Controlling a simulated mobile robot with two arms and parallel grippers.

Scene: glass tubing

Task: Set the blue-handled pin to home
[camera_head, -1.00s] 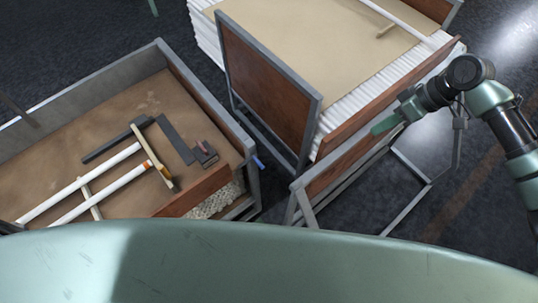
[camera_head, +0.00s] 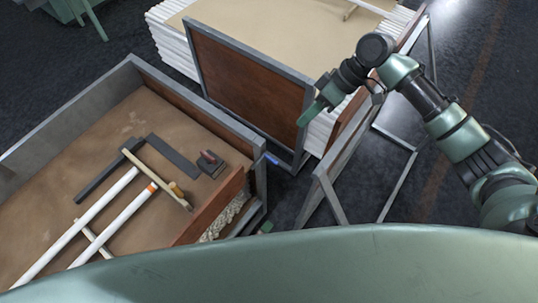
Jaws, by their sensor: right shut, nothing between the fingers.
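The blue-handled pin (camera_head: 272,159) shows as a small blue piece at the near right corner post of the left-hand bin (camera_head: 258,182). Its shaft cannot be made out. My right gripper (camera_head: 305,119) is shut and empty. In the picture it lies above and to the right of the pin, apart from it, in front of the bin with the brown end panel. My left gripper does not show.
In the left bin lie white tubes (camera_head: 118,220), a wooden bar (camera_head: 160,178), a dark angle piece (camera_head: 172,155) and a small dark block (camera_head: 211,164). A second bin (camera_head: 250,80) holds stacked white tubes under a tan sheet. Dark floor shows at the right.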

